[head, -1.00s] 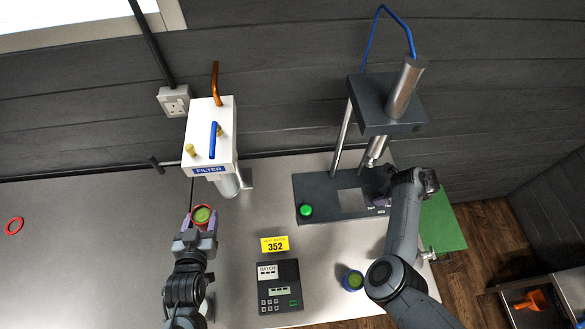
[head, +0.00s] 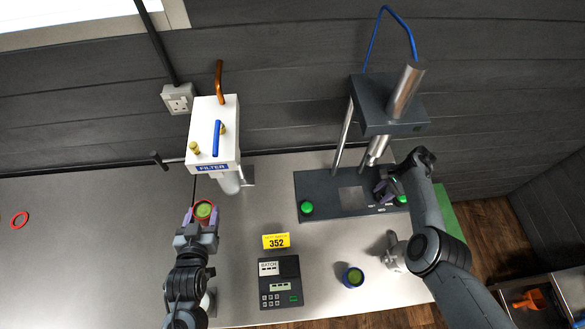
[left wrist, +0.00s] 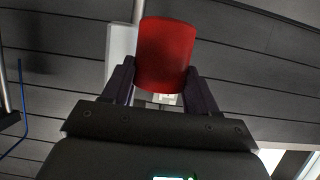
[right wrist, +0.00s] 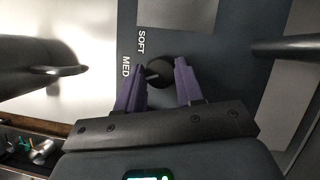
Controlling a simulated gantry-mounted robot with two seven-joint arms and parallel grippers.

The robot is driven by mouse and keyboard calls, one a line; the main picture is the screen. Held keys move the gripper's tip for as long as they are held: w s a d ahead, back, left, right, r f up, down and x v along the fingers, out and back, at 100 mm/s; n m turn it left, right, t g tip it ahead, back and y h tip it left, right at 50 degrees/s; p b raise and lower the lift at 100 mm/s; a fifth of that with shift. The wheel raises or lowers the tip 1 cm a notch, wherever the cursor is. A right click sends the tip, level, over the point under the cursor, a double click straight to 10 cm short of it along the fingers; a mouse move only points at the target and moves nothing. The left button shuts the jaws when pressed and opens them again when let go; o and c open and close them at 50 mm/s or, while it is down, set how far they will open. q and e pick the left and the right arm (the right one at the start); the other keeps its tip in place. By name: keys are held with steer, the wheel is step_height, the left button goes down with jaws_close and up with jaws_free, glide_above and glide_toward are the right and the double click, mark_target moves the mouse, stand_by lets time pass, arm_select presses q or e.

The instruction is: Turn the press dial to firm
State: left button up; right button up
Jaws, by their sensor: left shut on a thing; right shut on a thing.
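The black press dial (right wrist: 160,72) sits on the dark press base (right wrist: 235,110) between the purple fingers of my right gripper (right wrist: 160,82), which is shut on it. The labels SOFT and MED show left of the dial; a small light mark on the dial is on its left side, towards MED. The firm label is not readable. In the head view my right gripper (head: 385,191) is at the right part of the press base and hides the dial. My left gripper (head: 196,219) is shut on a red cup (left wrist: 166,55) with green contents, held upright below the white filter unit.
A blue cup (head: 353,278) with green contents stands at the front right, near a batch keypad (head: 279,285) and a yellow 352 sign (head: 276,241). A red ring (head: 19,220) lies at far left.

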arm_select(q)
steer(key=shift+f+b, duration=0.6)
steer(key=shift+f, duration=0.1)
arm_select(e)
steer(key=n+g, duration=0.1)
steer(key=n, duration=0.2)
steer(key=shift+w+n+h, duration=0.1)
steer(key=shift+n+h, duration=0.2)
arm_select(q)
steer(key=shift+f+b, duration=0.55)
arm_select(e)
steer(key=shift+a+n+g+h, duration=0.1)
steer(key=shift+n+g+h, duration=0.45)
steer(key=shift+n, duration=1.25)
steer(key=shift+g, duration=0.25)
steer(key=o, duration=1)
steer(key=shift+w, duration=0.1)
arm_select(q)
steer(key=shift+r, duration=0.1)
arm_select(e)
steer(key=shift+w+r, duration=0.15)
steer(key=shift+r, duration=0.45)
steer(key=v, duration=1.1)
